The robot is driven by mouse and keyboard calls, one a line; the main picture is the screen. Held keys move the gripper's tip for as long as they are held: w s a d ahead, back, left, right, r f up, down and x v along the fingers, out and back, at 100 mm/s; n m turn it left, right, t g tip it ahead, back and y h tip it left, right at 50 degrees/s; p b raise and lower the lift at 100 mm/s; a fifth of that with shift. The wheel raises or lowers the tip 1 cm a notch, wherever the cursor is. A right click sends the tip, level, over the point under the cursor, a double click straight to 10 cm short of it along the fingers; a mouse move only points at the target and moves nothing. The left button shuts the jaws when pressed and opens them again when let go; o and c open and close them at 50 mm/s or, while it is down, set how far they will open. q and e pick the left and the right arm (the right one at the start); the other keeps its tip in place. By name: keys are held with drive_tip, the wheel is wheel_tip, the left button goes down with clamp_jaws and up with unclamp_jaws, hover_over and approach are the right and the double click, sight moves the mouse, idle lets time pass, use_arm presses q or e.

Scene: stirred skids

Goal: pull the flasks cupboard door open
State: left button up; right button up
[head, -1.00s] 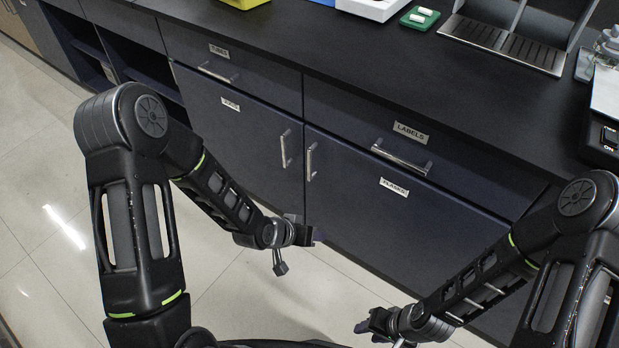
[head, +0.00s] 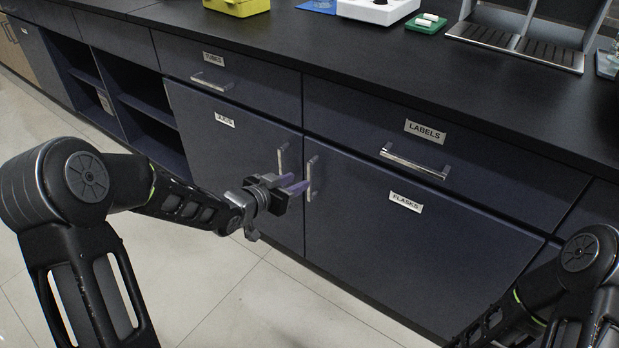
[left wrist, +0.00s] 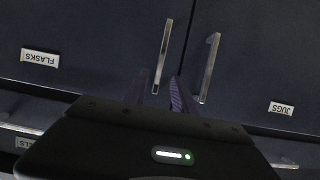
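The flasks cupboard door (head: 400,255) is dark and looks shut, with a FLASKS label and an upright metal bar handle (head: 310,178) near its left edge. My left gripper (head: 297,185) is at that handle, its purple fingers pointing at the door. In the left wrist view, which is upside down, the flasks handle (left wrist: 163,50) shows between the two parted fingers (left wrist: 160,92). Whether the fingers touch the bar I cannot tell. My right forearm shows at the lower right of the head view; its gripper is out of frame.
The jugs door (head: 225,150) is just left, its handle (head: 282,160) close beside my left gripper. The labels drawer (head: 480,165) with a bar handle (head: 415,160) is above the flasks door. Open shelves (head: 140,105) stand further left. The floor in front is clear.

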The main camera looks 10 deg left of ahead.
sight(308, 177)
use_arm(q)
drive_tip(key=b+x, duration=0.1)
drive_tip(key=x, duration=0.6)
drive_tip(key=shift+w+d+f+b, duration=0.1)
drive_tip(key=shift+w+f+b, duration=0.05)
drive_tip(key=shift+b, duration=0.15)
drive_tip(key=shift+c, duration=0.5)
clamp_jaws()
idle(0.6)
